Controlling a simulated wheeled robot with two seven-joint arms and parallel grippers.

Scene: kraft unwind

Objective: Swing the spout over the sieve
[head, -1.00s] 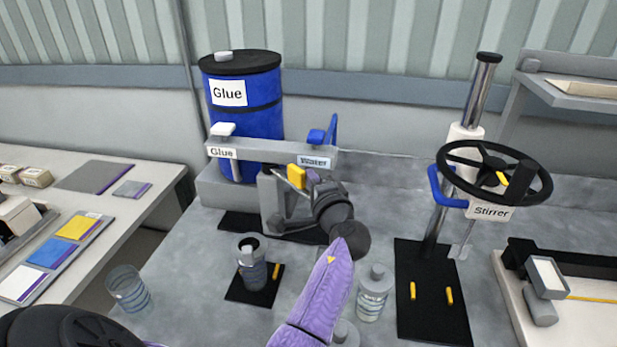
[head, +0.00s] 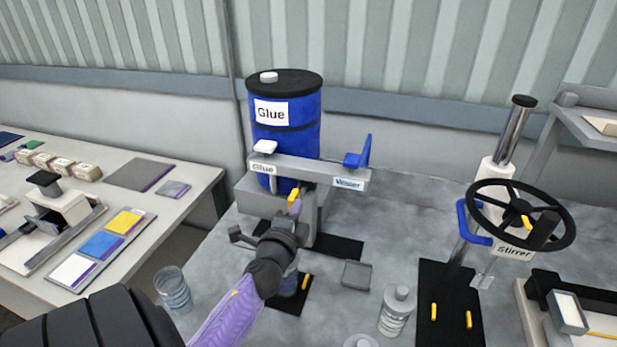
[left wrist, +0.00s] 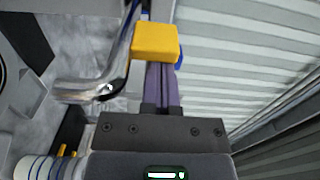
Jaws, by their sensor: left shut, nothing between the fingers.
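The spout (left wrist: 112,72) is a bent silver pipe in the left wrist view, with a yellow block (left wrist: 155,41) near it. In the head view the yellow block (head: 294,194) is below the Glue end of the grey beam. My left gripper (head: 295,208) is shut and empty, its purple fingers (left wrist: 160,82) right at the yellow block; I cannot tell whether they touch it. A jar (head: 288,284) stands on a black mat, mostly hidden behind my left wrist. The sieve cannot be made out behind that wrist. My right gripper is out of view.
The stirrer wheel (head: 520,215) and a capped bottle (head: 396,310) are on the right. A clear cup (head: 173,289) stands front left.

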